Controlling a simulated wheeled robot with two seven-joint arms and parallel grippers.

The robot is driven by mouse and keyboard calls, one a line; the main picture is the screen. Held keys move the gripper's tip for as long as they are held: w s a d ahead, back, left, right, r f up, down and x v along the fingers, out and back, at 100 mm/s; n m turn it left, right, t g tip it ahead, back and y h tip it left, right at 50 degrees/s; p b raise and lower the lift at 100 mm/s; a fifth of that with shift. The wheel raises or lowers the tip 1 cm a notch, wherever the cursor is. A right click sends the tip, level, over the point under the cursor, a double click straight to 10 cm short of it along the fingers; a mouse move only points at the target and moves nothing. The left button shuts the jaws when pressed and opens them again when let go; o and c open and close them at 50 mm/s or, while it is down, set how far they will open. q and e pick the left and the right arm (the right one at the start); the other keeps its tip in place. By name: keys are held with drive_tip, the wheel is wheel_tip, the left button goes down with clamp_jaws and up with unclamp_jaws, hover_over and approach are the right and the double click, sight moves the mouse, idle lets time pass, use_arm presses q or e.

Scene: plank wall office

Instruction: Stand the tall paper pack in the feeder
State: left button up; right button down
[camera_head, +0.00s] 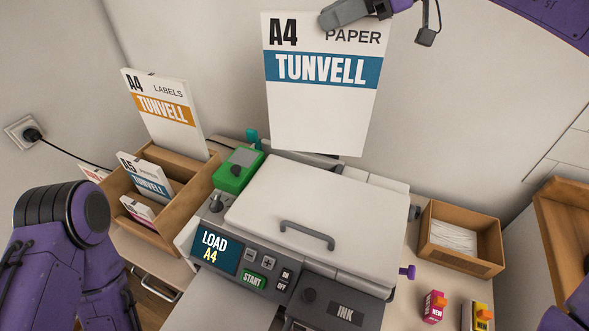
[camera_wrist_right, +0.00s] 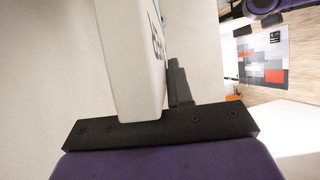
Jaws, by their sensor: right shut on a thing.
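The tall A4 paper pack (camera_head: 322,113), white with a blue TUNVELL band, hangs upright above the back of the printer. My right gripper (camera_head: 357,13) is shut on its top edge. In the right wrist view the pack (camera_wrist_right: 127,60) sits against the dark gripper (camera_wrist_right: 165,95). The feeder (camera_head: 318,160) at the back of the printer (camera_head: 300,215) is partly hidden behind the pack's lower edge and the lid. I cannot tell whether the pack's bottom touches it. My left arm shows at the lower left; its gripper is out of view.
A wooden divided box (camera_head: 189,200) at left holds the A4 labels pack (camera_head: 165,115) and smaller A5 packs (camera_head: 146,178). A green device (camera_head: 238,171) sits on the printer's left. A cardboard box (camera_head: 459,259) and ink boxes (camera_head: 433,307) stand at right. The printer screen reads LOAD A4.

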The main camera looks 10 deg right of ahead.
sight(305, 88)
drive_tip(key=w+a+r+m+t+h, duration=0.1)
drive_tip(key=w+a+r+m+t, duration=0.2)
drive_tip(key=w, duration=0.4)
drive_tip(key=f+p, duration=0.1)
drive_tip(key=f, duration=1.8)
drive_tip(key=shift+a+f, duration=0.2)
drive_tip(key=shift+f, duration=0.15)
drive_tip(key=c, duration=1)
unclamp_jaws()
